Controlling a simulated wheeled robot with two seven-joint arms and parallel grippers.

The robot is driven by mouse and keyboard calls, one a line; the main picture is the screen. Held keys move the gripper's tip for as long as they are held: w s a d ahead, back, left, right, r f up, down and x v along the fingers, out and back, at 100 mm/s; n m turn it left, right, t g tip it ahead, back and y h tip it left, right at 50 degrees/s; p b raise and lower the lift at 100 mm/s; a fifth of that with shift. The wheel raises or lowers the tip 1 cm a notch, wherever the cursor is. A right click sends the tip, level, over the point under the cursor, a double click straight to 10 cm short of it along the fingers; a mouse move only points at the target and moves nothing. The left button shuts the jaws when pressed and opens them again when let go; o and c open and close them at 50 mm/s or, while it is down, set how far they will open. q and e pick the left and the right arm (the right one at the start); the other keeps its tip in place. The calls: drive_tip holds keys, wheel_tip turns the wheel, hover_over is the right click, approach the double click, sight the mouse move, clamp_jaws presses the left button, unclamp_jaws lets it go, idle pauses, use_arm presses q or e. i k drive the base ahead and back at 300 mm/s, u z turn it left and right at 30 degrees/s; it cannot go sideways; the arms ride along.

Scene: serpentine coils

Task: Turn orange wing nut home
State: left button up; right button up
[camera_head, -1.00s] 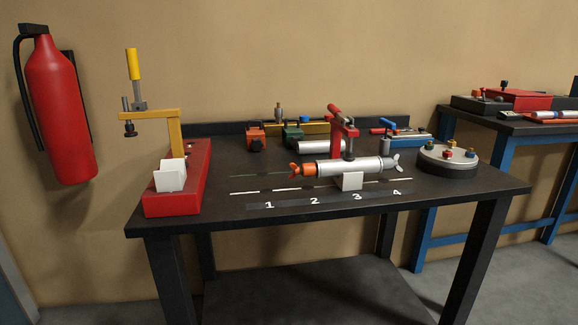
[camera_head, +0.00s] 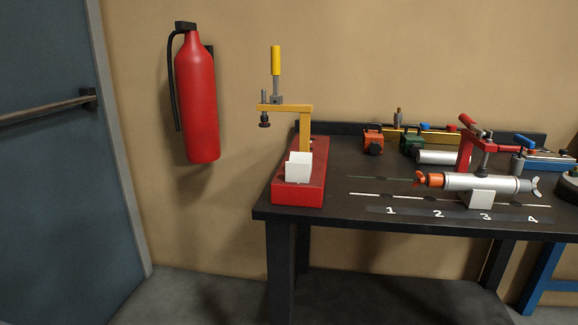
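The orange wing nut (camera_head: 420,179) sits at the left end of a silver cylinder (camera_head: 480,183), beside an orange collar (camera_head: 435,180). The cylinder lies level on a white block (camera_head: 481,199) on the black workbench (camera_head: 330,215). A red clamp (camera_head: 467,145) stands over the cylinder. A grey wing nut (camera_head: 536,187) is at the cylinder's right end. Whether the orange wing nut touches the collar is too small to tell. Neither of my grippers is in view.
A red base (camera_head: 297,194) with a yellow arm and white cards stands at the bench's left end. A red fire extinguisher (camera_head: 198,100) hangs on the wall. A blue door (camera_head: 50,150) is at far left. Floor is clear between door and bench.

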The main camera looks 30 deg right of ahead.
sight(421, 179)
drive_tip(key=u, duration=1.15)
drive_tip(key=k, duration=1.6)
drive_tip(key=z, duration=2)
